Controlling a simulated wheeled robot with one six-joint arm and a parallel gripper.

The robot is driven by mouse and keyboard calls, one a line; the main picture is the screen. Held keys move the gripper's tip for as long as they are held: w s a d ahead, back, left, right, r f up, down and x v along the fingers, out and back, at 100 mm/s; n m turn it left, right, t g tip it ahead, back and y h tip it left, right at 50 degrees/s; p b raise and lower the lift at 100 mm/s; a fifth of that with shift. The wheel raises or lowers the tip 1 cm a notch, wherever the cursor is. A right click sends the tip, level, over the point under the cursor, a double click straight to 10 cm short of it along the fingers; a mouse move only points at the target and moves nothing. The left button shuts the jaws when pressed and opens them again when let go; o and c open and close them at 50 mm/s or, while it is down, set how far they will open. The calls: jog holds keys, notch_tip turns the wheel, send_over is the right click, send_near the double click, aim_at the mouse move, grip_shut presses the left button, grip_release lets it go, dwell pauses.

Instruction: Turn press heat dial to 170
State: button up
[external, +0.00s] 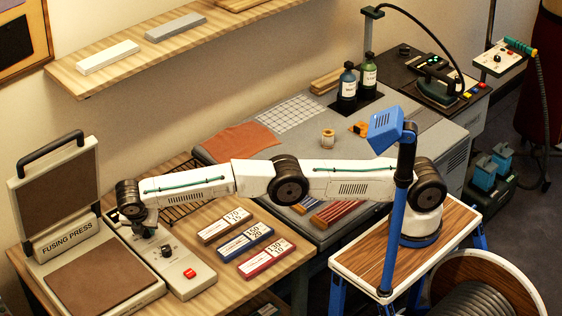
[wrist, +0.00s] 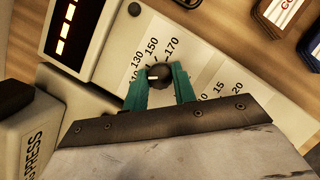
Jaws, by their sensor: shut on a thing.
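The heat dial (wrist: 159,75) is a small dark round knob on the beige press panel (wrist: 205,60), with 130, 150 and 170 printed around it. Its white mark points left, toward a label below 130 that is partly hidden by a finger. My gripper (wrist: 158,82) has its teal fingers shut on the dial, one on each side. In the external view my gripper (external: 144,229) is low over the back part of the control panel (external: 178,268) and hides the heat dial there. The fusing press (external: 55,246) stands open to the left.
A second black knob (external: 167,250) and a red button (external: 190,273) sit on the panel nearer the front. Setting cards (external: 245,244) lie to the right. The shelf (external: 95,90) is above and behind. A black display (wrist: 75,25) is at the wrist view's upper left.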

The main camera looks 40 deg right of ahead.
dwell(0.3)
jog(key=o, duration=1)
